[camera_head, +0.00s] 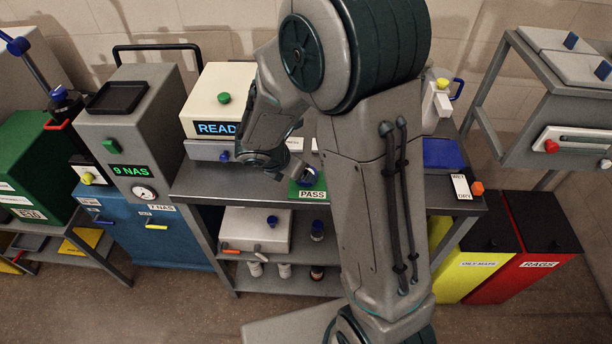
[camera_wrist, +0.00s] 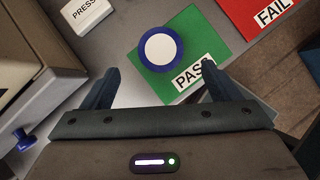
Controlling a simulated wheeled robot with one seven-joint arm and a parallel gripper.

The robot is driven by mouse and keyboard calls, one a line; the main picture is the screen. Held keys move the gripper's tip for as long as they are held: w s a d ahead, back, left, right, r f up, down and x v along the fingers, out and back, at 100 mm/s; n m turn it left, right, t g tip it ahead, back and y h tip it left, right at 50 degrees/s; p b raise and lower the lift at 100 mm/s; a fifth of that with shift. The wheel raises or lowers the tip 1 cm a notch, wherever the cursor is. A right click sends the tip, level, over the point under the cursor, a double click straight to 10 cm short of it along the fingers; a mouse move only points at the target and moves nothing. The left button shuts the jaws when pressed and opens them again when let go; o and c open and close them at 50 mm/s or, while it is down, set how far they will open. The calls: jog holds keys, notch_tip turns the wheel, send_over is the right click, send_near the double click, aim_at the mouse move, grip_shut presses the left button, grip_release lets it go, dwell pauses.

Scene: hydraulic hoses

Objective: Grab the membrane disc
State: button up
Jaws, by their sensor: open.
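The membrane disc (camera_wrist: 160,49), white with a blue rim, lies on the green PASS mat (camera_wrist: 215,55) in the wrist view. In the head view a blue part of the disc (camera_head: 309,177) shows on the green mat (camera_head: 296,190), partly covered by my gripper. My gripper (camera_wrist: 160,83) is open and empty, its two dark fingers apart. In the wrist view the disc appears beyond the fingertips, between their lines. I cannot tell the height of the fingers above the bench.
A red FAIL mat (camera_wrist: 262,12) lies right of the green one. A white PRESS label (camera_wrist: 88,14) is at upper left. The cream box with the READY display (camera_head: 219,100) stands left of my arm. A blue tray (camera_head: 442,153) is at the bench's right.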

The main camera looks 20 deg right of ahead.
jog(key=shift+x, duration=2.95)
jog(key=shift+r, duration=0.1)
jog(key=c, duration=1.1)
